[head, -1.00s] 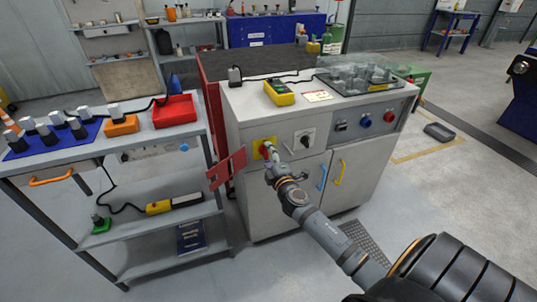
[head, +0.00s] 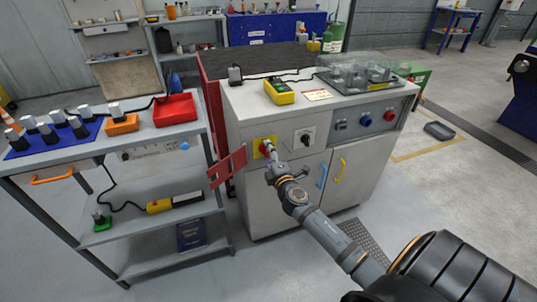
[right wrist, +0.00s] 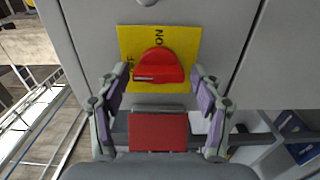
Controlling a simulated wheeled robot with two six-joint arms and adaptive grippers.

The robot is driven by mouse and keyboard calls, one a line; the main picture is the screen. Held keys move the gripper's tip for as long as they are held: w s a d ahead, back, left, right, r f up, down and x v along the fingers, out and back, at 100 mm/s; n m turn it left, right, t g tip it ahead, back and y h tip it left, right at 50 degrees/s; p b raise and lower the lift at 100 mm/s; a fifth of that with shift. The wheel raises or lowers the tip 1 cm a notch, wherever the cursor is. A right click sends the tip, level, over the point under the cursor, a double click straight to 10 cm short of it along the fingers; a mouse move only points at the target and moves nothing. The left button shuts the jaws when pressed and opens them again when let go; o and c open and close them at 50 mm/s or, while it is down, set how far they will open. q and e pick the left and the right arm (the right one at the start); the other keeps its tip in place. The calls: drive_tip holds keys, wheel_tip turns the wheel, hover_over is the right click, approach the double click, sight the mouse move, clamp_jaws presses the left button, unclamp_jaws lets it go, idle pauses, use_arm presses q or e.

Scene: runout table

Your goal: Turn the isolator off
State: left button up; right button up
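The isolator is a red knob (right wrist: 158,66) on a yellow plate marked ON and OFF (right wrist: 184,43). It sits on the front of the grey cabinet (head: 276,195); in the head view the yellow plate (head: 257,141) is partly covered by my gripper. My right gripper (right wrist: 158,88) faces the knob with its two fingers apart, one on each side, with visible gaps to the knob. The left gripper is not in view.
A black rotary switch (head: 304,138) sits just right of the isolator. A shelf unit with a red bin (head: 175,110) stands close on the left.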

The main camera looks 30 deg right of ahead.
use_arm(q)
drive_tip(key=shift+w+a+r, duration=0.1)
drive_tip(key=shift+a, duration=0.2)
use_arm(e)
drive_tip(key=shift+o, duration=0.3)
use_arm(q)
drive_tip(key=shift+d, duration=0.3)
use_arm(e)
drive_tip(key=v, duration=1.2)
